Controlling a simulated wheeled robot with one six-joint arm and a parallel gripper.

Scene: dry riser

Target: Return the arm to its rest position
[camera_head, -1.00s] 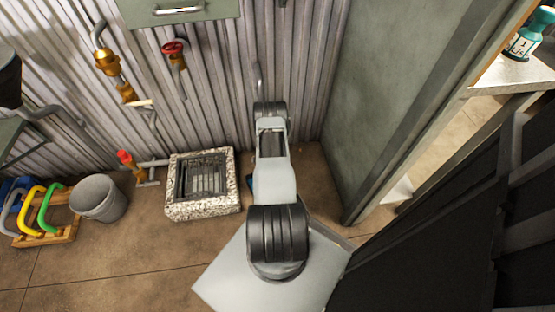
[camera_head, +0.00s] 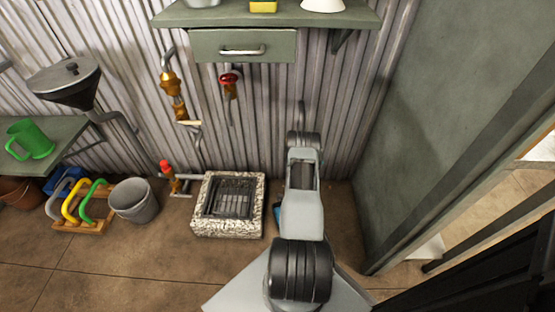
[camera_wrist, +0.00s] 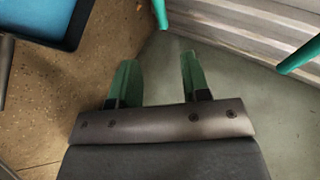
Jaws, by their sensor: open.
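My gripper (camera_wrist: 157,80) shows in the wrist view with its two green fingers apart and nothing between them. Beyond the fingers are the brown floor on the left and a grey-green surface on the right. In the head view my arm stands in front of the corrugated wall, right of the stone-rimmed drain (camera_head: 256,205). The gripper itself is hidden behind the arm there.
A grey bucket (camera_head: 134,201) and a rack of coloured handles (camera_head: 84,226) stand on the floor left of the drain. A drawer (camera_head: 243,45) sits under a shelf above. A grey-green panel (camera_head: 430,120) rises on the right. Teal bars (camera_wrist: 300,55) and a blue object (camera_wrist: 45,20) lie near my gripper.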

